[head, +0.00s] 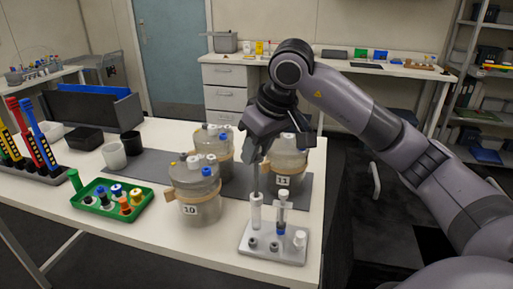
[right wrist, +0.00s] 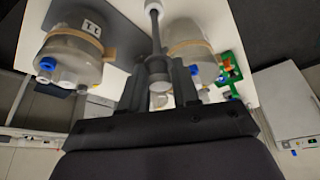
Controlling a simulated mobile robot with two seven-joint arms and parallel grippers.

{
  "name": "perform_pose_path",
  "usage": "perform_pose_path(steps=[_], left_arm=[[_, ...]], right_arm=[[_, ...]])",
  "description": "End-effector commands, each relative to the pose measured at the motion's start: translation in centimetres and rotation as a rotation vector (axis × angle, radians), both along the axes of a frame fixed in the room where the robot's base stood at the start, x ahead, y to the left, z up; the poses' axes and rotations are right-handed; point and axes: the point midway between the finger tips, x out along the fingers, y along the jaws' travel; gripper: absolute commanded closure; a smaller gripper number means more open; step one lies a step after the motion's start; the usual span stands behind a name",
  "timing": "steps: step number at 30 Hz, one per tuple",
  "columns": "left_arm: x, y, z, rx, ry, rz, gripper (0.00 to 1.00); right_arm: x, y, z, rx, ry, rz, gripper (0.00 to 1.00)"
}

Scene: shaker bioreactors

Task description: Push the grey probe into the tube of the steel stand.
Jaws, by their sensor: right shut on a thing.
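The steel stand (head: 262,254) is at the near right edge of the table. It holds an upright white tube (head: 256,214) on its left, and another probe with a blue ring (head: 281,215) stands beside it. My right gripper (head: 257,152) is above the tube, shut on the grey probe (head: 256,182), which hangs almost upright. The probe's lower end meets the tube's mouth; how deep it sits inside is unclear. In the right wrist view the probe (right wrist: 156,38) runs from between the fingers to the white tube (right wrist: 154,5). My left gripper is out of view.
Vessel 10 (head: 197,200) stands left of the stand, vessel 11 (head: 287,165) behind it, and a third vessel (head: 213,150) further back. A green tray (head: 127,211) with coloured caps and a rack of coloured tools (head: 35,168) are at left. Bare table lies left of the stand.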

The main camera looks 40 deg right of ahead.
Motion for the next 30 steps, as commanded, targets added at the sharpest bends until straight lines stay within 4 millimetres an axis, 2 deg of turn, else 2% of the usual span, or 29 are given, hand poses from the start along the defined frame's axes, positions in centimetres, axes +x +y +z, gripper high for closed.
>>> perform_pose_path(steps=[30], left_arm=[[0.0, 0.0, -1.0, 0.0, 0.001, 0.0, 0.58]], right_arm=[[0.0, 0.0, -1.2, -0.001, 0.0, 0.0, 1.0]])
